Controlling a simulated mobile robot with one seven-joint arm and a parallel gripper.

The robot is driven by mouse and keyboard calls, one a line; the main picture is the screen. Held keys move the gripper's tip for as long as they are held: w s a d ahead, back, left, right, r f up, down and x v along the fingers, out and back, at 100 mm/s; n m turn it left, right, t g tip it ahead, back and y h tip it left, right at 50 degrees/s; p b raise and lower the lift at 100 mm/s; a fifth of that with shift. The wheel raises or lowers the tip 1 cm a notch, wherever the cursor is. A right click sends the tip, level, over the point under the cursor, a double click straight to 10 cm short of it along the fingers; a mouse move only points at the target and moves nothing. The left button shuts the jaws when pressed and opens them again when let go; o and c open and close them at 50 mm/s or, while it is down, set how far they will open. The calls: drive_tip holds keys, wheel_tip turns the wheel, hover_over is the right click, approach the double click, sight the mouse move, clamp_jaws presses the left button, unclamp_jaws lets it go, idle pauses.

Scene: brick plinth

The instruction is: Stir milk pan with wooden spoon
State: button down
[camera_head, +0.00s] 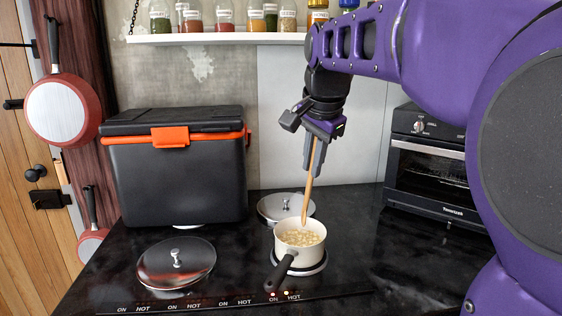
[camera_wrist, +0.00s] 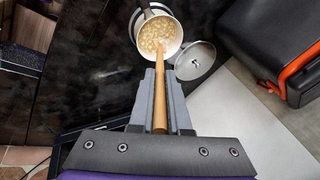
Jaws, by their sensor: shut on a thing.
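The milk pan (camera_head: 287,247) is a small cream pan with a black handle pointing to the front left. It stands on a lit hob ring and holds pale, lumpy contents; it also shows in the wrist view (camera_wrist: 176,46). The wooden spoon (camera_head: 308,188) is nearly upright, and its lower end reaches the pan's back rim. In the wrist view the spoon (camera_wrist: 160,85) runs between my fingers towards the pan, with its far end over or in the opening; contact with the contents is unclear. My gripper (camera_head: 314,160) is shut on the spoon's upper part, above the pan.
A metal lid (camera_head: 284,207) lies just behind the pan. A larger lid (camera_head: 176,263) lies at the left of the black hob. A black cool box (camera_head: 180,185) stands at the back left, and a toaster oven (camera_head: 430,165) at the right. A spice shelf (camera_head: 220,38) hangs above.

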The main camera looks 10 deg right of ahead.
drive_tip(key=s+b+x, duration=0.1)
drive_tip(key=b+x, duration=0.1)
drive_tip(key=x, duration=0.6)
drive_tip(key=shift+f+b, duration=0.35)
drive_tip(key=shift+w, duration=0.1)
